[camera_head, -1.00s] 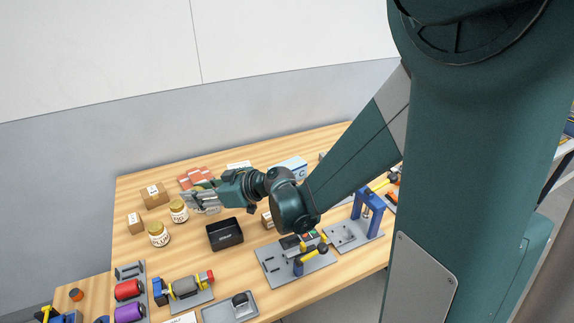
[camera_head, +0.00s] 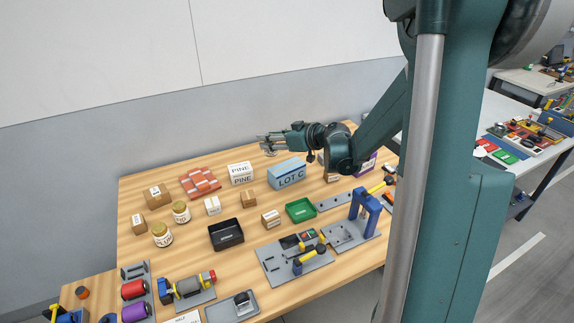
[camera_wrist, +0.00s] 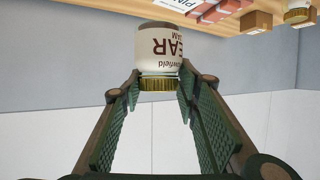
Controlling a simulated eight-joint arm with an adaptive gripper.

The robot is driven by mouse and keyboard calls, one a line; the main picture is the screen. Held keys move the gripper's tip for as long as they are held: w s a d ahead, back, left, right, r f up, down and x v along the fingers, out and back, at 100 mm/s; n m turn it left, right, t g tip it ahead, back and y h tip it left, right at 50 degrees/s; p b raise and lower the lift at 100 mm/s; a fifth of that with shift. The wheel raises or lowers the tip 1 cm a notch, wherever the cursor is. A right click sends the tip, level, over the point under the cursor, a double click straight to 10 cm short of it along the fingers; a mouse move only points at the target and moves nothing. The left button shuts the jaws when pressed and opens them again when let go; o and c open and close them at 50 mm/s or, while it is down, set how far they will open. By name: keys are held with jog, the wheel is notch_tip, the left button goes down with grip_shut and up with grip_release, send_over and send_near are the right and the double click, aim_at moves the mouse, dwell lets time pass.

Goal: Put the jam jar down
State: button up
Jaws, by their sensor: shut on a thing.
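A jam jar (camera_wrist: 158,50) with a cream label reading PEAR JAM and a gold lid is held between the fingertips of my gripper (camera_wrist: 160,85). In the wrist view the jar appears upside down, its lid toward my palm. In the head view my gripper (camera_head: 265,143) is over the back of the wooden table (camera_head: 135,190), near the grey wall. The held jar is too small and too hidden there to make out clearly. Two other gold-lidded jars stand at the table's left, one farther back (camera_head: 181,212) and one nearer (camera_head: 162,235).
A white PINE box (camera_head: 241,174) and a blue LOT C box (camera_head: 287,173) stand below my gripper in the picture. A black tray (camera_head: 226,234) and green tray (camera_head: 300,210) lie nearer.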

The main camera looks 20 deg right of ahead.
jog(key=r+h, duration=0.1)
send_over(287, 166)
jog(key=shift+m+p, duration=0.3)
jog(key=shift+m, duration=0.1)
notch_tip(287, 166, down, 6)
jog(key=b, duration=0.1)
jog(key=shift+f, duration=0.15)
jog(key=shift+a, duration=0.1)
dwell(0.3)
jog(key=shift+f+b, duration=0.3)
jog(key=shift+f, duration=1.55)
jog(key=shift+f, duration=0.2)
jog(key=o, duration=1)
jog(key=shift+o, duration=0.2)
